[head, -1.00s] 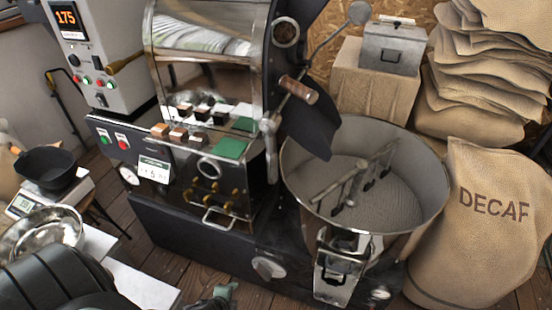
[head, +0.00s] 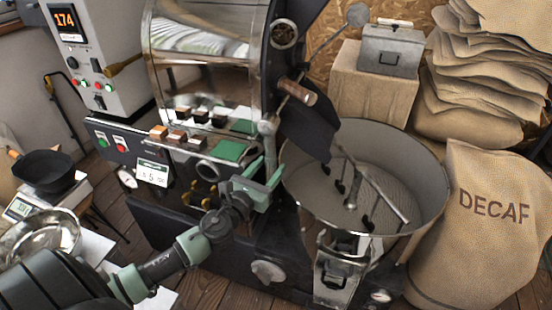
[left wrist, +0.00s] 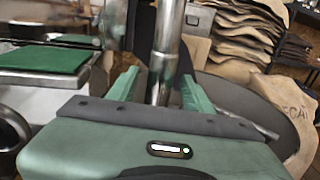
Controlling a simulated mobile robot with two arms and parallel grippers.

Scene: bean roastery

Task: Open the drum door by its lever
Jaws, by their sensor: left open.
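An upright shiny metal bar (head: 268,137), which looks like the drum door lever, stands at the right front edge of the roaster (head: 205,90). My left gripper (head: 264,176) is open at its lower part. In the left wrist view the bar (left wrist: 166,50) rises between the two green fingers of my gripper (left wrist: 158,90), with gaps showing at both sides. Whether a finger touches it I cannot tell. My gripper and arm hide the bar's lower end and part of the roaster front. The drum door itself is not clearly seen. My right gripper is out of view.
A wooden handle (head: 298,91) sticks out above the bar. The round cooling bin (head: 432,190) with stirring arms stands close on the right. A green pad (head: 229,150) lies on the ledge left of the bar. A DECAF sack (head: 480,240) stands at far right.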

